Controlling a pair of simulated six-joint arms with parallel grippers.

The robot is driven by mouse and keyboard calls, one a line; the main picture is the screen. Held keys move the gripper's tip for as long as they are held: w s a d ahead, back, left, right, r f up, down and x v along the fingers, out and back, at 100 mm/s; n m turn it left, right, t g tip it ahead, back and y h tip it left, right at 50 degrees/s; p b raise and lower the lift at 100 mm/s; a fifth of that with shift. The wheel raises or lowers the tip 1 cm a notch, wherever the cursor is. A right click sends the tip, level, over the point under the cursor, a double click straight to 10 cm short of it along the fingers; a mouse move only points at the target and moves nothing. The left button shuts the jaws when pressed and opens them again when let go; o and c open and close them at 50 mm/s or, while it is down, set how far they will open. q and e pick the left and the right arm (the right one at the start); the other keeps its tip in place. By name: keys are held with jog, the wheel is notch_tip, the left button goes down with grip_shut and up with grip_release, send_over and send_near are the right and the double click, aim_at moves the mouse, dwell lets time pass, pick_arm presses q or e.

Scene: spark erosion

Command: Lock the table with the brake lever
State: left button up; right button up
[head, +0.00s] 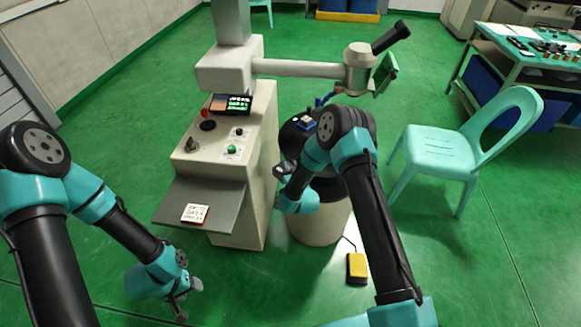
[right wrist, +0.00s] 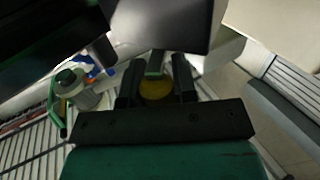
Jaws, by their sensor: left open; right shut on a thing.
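The round table has a dark top (head: 289,133) on a pale drum base (head: 318,228) and stands right of the control cabinet. My right gripper (head: 281,172) is at the left side of the table, partly hidden by my own arm in the head view. In the right wrist view my right gripper (right wrist: 156,85) is shut on a rounded yellow thing (right wrist: 155,90), which appears to be the brake lever's knob. The rest of the lever is hard to make out. My left gripper (head: 182,307) is open and empty above the floor, in front of the cabinet's shelf.
The grey shelf (head: 228,207) with a note (head: 195,213) sticks out of the cabinet (head: 255,150). A horizontal machine arm (head: 300,68) passes over the table. A yellow foot pedal (head: 356,268) lies on the floor. A mint chair (head: 440,150) stands to the right.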

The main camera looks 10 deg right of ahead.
jog(key=shift+d, duration=0.1)
jog(key=shift+w+d+n+y, duration=0.1)
jog(key=shift+n+y, duration=0.7)
jog(key=shift+y, duration=0.4)
jog(key=o, duration=0.9)
jog(key=s+d, duration=0.1)
jog(key=s, duration=0.4)
jog(key=s+d, duration=0.1)
jog(key=s, duration=0.5)
jog(key=s+d, duration=0.1)
jog(key=s, duration=0.5)
jog(key=shift+s+d, duration=0.1)
jog(key=shift+d, duration=0.05)
